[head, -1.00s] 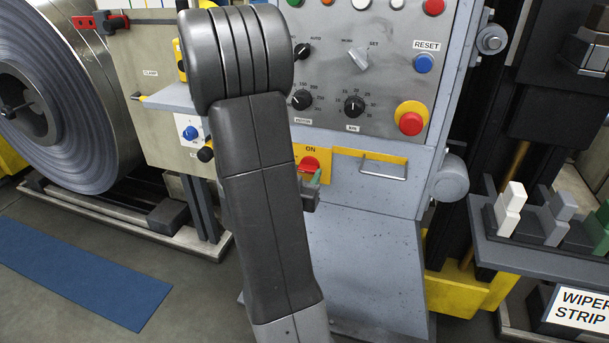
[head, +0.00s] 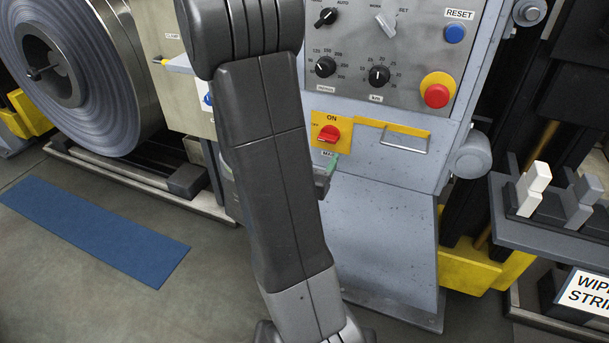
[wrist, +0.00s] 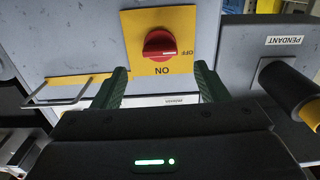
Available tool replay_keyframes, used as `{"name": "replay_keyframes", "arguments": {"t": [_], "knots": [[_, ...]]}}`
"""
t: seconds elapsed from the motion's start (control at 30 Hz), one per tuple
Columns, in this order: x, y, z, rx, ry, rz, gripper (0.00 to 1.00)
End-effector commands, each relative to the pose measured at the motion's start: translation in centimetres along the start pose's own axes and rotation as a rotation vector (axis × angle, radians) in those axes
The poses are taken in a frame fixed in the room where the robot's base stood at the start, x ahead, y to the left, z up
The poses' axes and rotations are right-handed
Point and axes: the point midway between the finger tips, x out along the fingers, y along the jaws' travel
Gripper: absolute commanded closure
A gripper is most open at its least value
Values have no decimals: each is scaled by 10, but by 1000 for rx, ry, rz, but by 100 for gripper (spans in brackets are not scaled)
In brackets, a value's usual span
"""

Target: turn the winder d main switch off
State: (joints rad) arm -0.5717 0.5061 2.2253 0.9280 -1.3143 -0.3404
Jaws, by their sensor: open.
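The main switch is a red rotary knob (head: 329,134) on a yellow plate (head: 343,118) low on the grey cabinet. In the wrist view the knob (wrist: 159,44) appears upside down, with ON below it and OFF to its right. Its handle lies sideways there, with a pale line running towards the OFF side. My gripper (wrist: 161,84) is open and empty. Its two green fingers stand apart, short of the knob, which shows between and beyond their tips. In the head view my arm hides most of the gripper; a green finger shows just below the plate.
A yellow-backed metal handle (head: 404,141) sits right of the switch. Above is the control panel with a red emergency button (head: 437,95) and a blue reset button (head: 455,34). In the wrist view, a PENDANT box with a black-and-yellow cylinder (wrist: 290,90) stands close right of the fingers.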

Motion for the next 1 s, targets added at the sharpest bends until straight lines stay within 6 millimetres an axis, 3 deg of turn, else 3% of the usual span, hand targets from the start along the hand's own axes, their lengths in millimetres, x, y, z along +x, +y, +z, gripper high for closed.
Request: {"name": "replay_keyframes", "arguments": {"t": [0.3,0.5,1.0], "knots": [[-47,-1,0,-1,1,-5,33],[-67,-1,0,0,0,-4,33],[-77,0,0,0,1,1,33]]}}
